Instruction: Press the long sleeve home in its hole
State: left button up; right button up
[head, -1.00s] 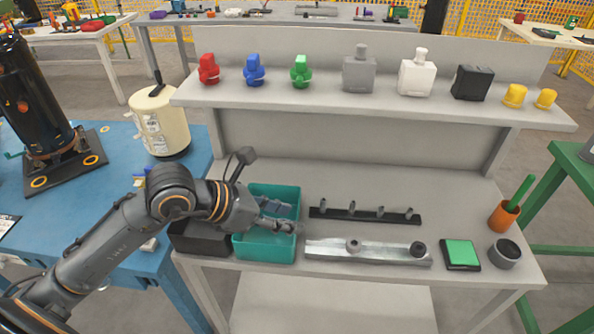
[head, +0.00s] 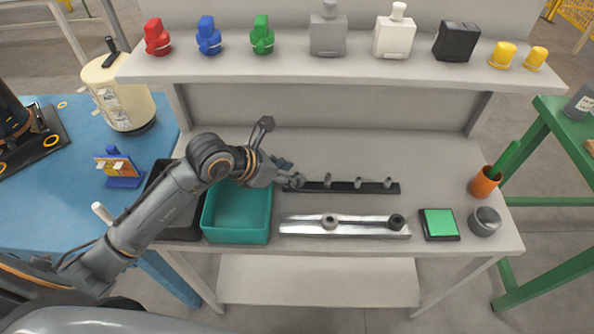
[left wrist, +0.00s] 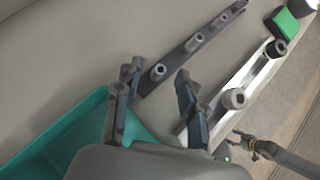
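A bright metal bar (head: 362,230) lies on the grey bench with a light grey collar (head: 329,222) near its middle and a darker one (head: 396,222) at its right end. Behind it a black rail (head: 342,187) carries several upright grey sleeves (head: 357,183); I cannot tell which sleeve is the long one. My left gripper (head: 294,180) is at the rail's left end. In the left wrist view its fingers (left wrist: 158,92) are spread, with the nearest sleeve (left wrist: 158,71) just beyond the gap and apart from them. A dark arm end (left wrist: 255,147) at lower right may be my right gripper.
A teal bin (head: 237,218) stands left of the bar, under my left arm, with a black bin beside it. A green pad (head: 439,224), a grey cup (head: 485,221) and an orange pot (head: 485,182) are to the right. A shelf (head: 290,68) overhangs the back.

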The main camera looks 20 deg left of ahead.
aim_at(296, 174)
pick_arm(q)
jog(key=shift+x, duration=1.7)
grip_shut()
